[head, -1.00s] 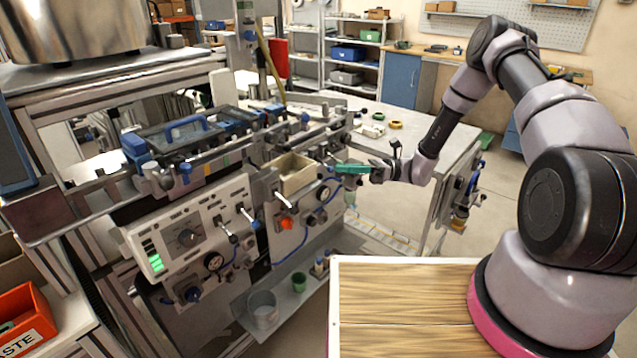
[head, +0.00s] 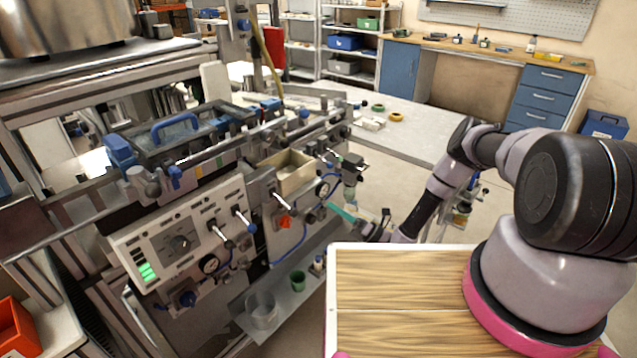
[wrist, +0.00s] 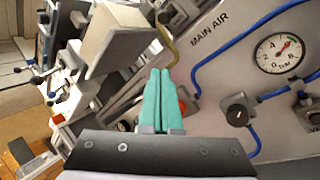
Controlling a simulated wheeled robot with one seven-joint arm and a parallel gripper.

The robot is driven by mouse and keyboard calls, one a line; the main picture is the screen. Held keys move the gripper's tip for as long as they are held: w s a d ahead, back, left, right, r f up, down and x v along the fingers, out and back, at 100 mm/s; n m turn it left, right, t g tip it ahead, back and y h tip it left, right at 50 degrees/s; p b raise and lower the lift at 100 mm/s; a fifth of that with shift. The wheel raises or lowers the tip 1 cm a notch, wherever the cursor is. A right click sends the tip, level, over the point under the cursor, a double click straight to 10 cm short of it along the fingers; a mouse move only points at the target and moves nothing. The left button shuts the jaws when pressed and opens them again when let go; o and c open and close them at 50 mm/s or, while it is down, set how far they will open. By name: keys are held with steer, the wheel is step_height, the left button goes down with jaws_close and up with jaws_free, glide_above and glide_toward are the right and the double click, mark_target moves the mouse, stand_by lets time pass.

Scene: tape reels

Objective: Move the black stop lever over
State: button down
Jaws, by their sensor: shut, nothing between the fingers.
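Several small levers with pale stems stand out from the machine's front panel. One (head: 219,236) has a dark end, and another (head: 243,219) is to its right. I cannot tell for certain which one is the black stop lever. My gripper (head: 338,211) has teal fingers, pressed together and empty. It is in front of the right part of the panel, to the right of these levers and apart from them. In the wrist view the teal fingers (wrist: 160,98) point at the panel near an orange-red knob (wrist: 184,104). Part of that knob is hidden behind them.
The "MAIN AIR" panel has a gauge (wrist: 280,53), a black knob (wrist: 238,115) and blue hoses near my fingers. A beige open box (head: 288,172) juts out above. A wooden-topped surface (head: 395,300) is at the front.

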steer(key=x, duration=1)
steer(key=shift+w+d+r, duration=0.4)
steer(key=shift+d+r, duration=0.1)
steer(key=shift+d, duration=0.25)
steer(key=shift+w+d+r, duration=0.35)
steer(key=shift+d+r, duration=0.1)
steer(key=shift+d, duration=0.35)
steer(key=shift+g, duration=0.3)
steer(key=shift+d+r, duration=0.1)
steer(key=shift+r+h, duration=0.15)
steer(key=shift+h, duration=0.15)
